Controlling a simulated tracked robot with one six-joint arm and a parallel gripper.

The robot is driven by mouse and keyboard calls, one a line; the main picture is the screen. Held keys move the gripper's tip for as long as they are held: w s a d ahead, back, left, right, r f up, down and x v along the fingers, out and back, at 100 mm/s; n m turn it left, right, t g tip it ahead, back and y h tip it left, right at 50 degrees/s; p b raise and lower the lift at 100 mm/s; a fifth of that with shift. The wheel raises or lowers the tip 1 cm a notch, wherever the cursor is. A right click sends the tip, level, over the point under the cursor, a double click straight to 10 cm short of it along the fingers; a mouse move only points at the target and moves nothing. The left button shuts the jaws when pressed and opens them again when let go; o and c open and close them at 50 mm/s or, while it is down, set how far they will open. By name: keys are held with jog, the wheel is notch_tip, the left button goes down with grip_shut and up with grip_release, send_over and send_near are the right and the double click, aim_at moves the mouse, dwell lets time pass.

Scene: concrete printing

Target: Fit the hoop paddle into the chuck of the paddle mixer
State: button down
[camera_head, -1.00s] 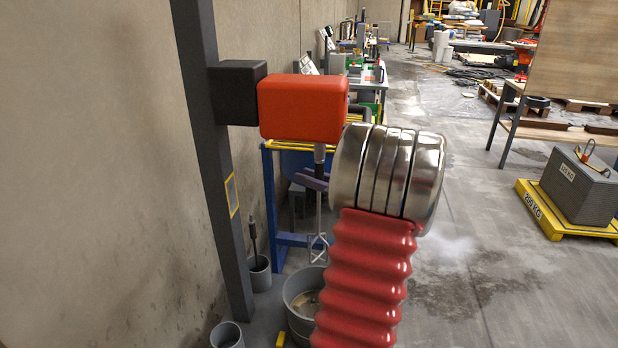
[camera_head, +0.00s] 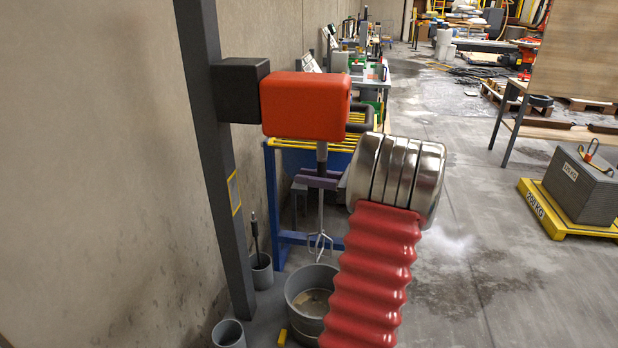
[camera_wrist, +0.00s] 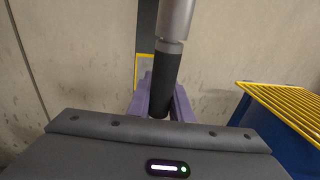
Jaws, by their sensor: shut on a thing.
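The paddle mixer has an orange-red head (camera_head: 305,105) on a dark post. Its grey chuck (camera_head: 321,152) points down under the head, and in the wrist view it is the silver cylinder (camera_wrist: 175,18) at the top. My gripper (camera_head: 320,181) has purple fingers, shut on the dark upper shank of the hoop paddle (camera_head: 320,243). The paddle hangs about upright below the chuck, hoop end down. In the wrist view the black shank (camera_wrist: 164,82) stands between my fingers (camera_wrist: 162,104), right under the chuck. I cannot tell whether its top is inside the chuck.
A grey bucket (camera_head: 308,312) stands below the paddle. Another tool stands in a grey tube (camera_head: 261,275) by the post, and an empty-looking tube (camera_head: 228,335) is nearer. A blue stand with a yellow grating (camera_head: 358,137) is behind. The wall is close on the left.

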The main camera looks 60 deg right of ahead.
jog(key=shift+a+r+n+y, duration=0.1)
jog(key=shift+r+n+y, duration=0.1)
jog(key=shift+n+y, duration=0.5)
jog(key=c, duration=1.8)
grip_release()
jog(key=shift+a+y, duration=0.1)
jog(key=shift+y, duration=0.2)
jog(key=shift+c, duration=0.2)
jog(key=o, duration=0.3)
jog(key=shift+f, duration=0.1)
jog(key=shift+s, duration=0.15)
jog(key=v, duration=1.3)
jog(key=shift+s+r, duration=0.2)
jog(key=shift+s, duration=0.05)
